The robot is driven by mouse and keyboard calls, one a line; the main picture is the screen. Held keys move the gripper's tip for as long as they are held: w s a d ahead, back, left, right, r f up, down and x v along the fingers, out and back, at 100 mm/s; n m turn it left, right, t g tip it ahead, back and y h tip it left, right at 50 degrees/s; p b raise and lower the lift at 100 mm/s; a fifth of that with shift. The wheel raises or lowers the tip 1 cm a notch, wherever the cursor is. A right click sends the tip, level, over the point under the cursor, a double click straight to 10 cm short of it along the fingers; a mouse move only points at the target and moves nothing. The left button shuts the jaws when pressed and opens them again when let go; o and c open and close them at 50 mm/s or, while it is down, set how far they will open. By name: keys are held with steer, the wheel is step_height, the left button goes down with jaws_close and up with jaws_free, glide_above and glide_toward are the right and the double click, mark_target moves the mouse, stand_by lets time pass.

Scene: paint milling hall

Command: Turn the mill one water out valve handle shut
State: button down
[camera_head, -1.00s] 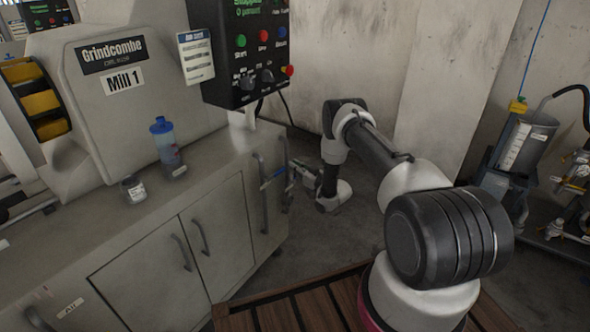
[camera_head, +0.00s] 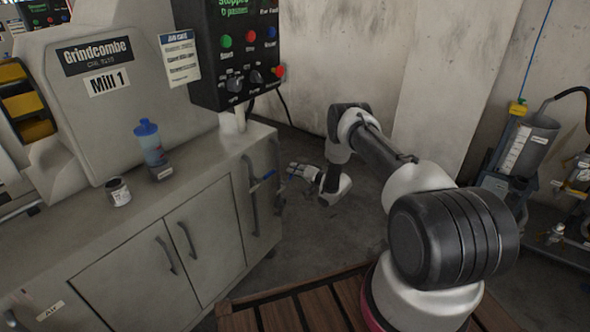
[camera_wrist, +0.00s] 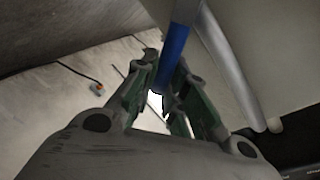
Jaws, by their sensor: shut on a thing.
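The blue valve handle (camera_head: 263,180) sits by the grey pipes at the right end of the mill one cabinet. In the wrist view the blue handle (camera_wrist: 173,52) comes down from the top, its lower end between my fingertips. My gripper (camera_wrist: 160,84) is shut on it. In the head view my gripper (camera_head: 292,171) is small, just right of the handle, and the contact cannot be made out there. The valve body and any label on it are not clear.
A curved grey pipe (camera_wrist: 232,66) runs close on the right of my gripper in the wrist view. The mill cabinet (camera_head: 205,225) carries a blue-capped bottle (camera_head: 152,150) and a small jar (camera_head: 118,192). Bare floor (camera_head: 310,228) lies below my gripper.

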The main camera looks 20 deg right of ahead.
steer(key=shift+w+d+f+m+g+y, duration=0.15)
steer(key=shift+d+f+m+g+y, duration=0.1)
steer(key=shift+f+m, duration=0.65)
steer(key=shift+w+d+f+m+g+y, duration=0.1)
steer(key=shift+d+f+m+g+y, duration=0.1)
steer(key=shift+f+m, duration=0.65)
steer(key=shift+w+d+f+m+g+y, duration=0.2)
steer(key=shift+f+m, duration=0.3)
steer(key=shift+m, duration=0.75)
steer(key=c, duration=1.4)
jaws_free()
steer(key=shift+c, duration=0.2)
steer(key=shift+s, duration=0.1)
steer(key=v, duration=1.2)
